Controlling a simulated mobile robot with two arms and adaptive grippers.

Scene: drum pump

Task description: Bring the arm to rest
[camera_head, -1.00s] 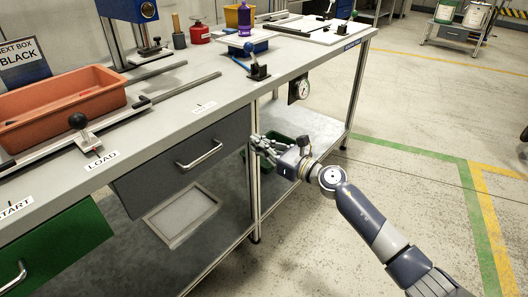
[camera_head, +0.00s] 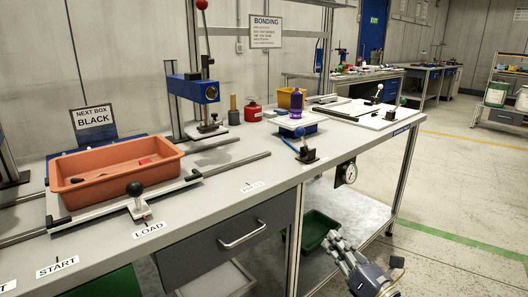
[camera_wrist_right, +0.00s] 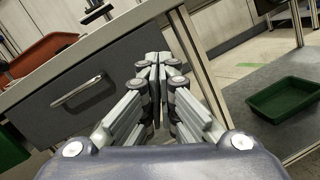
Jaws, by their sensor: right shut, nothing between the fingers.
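My right gripper (camera_head: 338,243) is at the lower right in the head view, in front of the bench and below its top. In the right wrist view its fingers (camera_wrist_right: 160,72) meet at the tips, with nothing between them. It touches nothing that I can make out. Behind it are the bench's grey drawer (camera_head: 228,242) and the lower shelf. My left arm is not in view.
The workbench (camera_head: 225,190) carries an orange box (camera_head: 115,172) on a slide, a blue press (camera_head: 193,88) and a purple bottle (camera_head: 296,103). A green tray (camera_head: 318,230) lies on the lower shelf. The floor (camera_head: 450,180) to the right is clear.

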